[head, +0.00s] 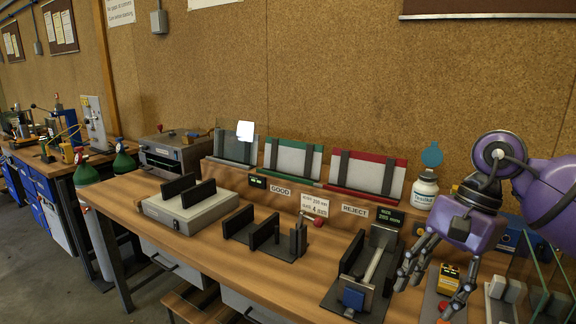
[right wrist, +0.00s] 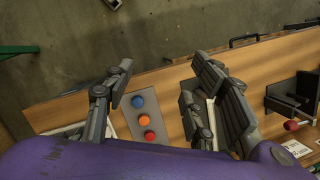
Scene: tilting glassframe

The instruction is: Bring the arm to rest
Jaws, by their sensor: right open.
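My right gripper (head: 432,282) hangs at the right of the bench in the head view. Its fingers are spread with nothing between them. In the right wrist view its open fingers (right wrist: 163,90) point away from the camera, and a button panel (right wrist: 137,109) with blue, orange and red buttons shows on the bench between them. The purple right arm (head: 552,190) is bent and comes in from the right edge. My left gripper is not in view.
Clear glass panes (head: 549,262) stand close to the right gripper. A black fixture with a blue block (head: 353,299) lies left of it. A white bottle (head: 425,190) stands behind. Green GOOD and red REJECT racks (head: 345,192) line the wall. The wooden bench (head: 190,246) has bare front patches.

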